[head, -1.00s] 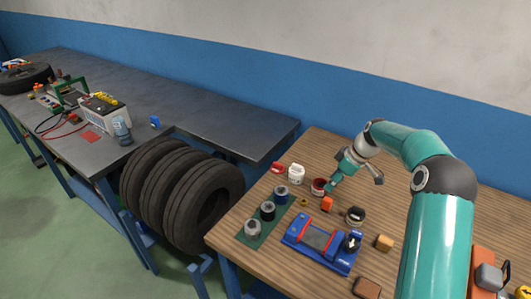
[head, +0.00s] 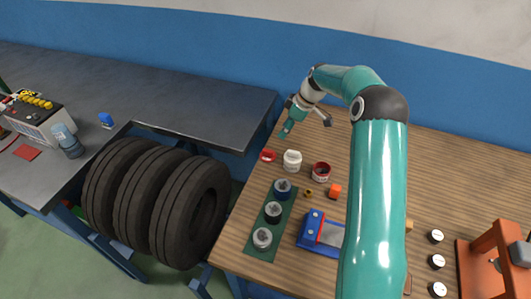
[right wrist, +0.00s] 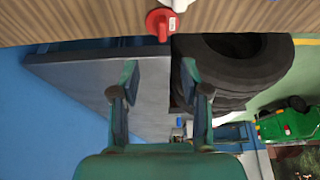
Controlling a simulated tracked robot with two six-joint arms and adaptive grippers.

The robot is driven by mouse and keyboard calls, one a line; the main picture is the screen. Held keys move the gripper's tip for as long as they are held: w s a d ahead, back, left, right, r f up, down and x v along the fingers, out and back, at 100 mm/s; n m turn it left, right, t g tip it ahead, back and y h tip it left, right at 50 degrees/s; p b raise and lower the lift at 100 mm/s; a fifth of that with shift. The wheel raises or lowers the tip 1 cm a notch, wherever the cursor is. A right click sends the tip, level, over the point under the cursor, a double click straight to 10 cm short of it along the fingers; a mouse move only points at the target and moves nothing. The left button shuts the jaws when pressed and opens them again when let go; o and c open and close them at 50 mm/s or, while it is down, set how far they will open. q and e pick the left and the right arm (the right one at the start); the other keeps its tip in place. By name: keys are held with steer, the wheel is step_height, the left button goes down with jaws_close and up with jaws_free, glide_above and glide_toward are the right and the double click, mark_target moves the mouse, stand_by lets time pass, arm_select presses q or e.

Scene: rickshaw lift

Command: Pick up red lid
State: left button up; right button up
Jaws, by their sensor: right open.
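The red lid (head: 268,156) lies on the wooden table near its left edge, beside a white jar (head: 292,160). In the right wrist view the red lid (right wrist: 158,24) is at the top, beyond the fingertips. My right gripper (head: 288,128) is behind and slightly right of the lid in the head view, apart from it. In the right wrist view its two fingers (right wrist: 160,75) are spread with nothing between them. My left gripper is not in view.
A red-labelled jar (head: 321,172) stands right of the white jar. Several cans stand on a green mat (head: 258,244), with a blue and red device (head: 312,232) nearby. Tyres (head: 150,200) stand left of the table. A grey bench (head: 190,95) is behind them.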

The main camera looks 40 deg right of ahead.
steer(key=b, duration=0.2)
glide_above(268, 150)
steer(key=s+d, duration=0.2)
steer(key=s, duration=0.1)
steer(key=f, duration=0.6)
steer(key=shift+w+a+f, duration=0.15)
steer(key=shift+w+f, duration=0.05)
steer(key=shift+f, duration=0.15)
steer(key=shift+w+a+f, duration=0.2)
steer(key=shift+f, duration=0.35)
steer(key=shift+x, duration=2.4)
steer(key=shift+w+a, duration=0.1)
steer(key=shift+a, duration=0.05)
jaws_close()
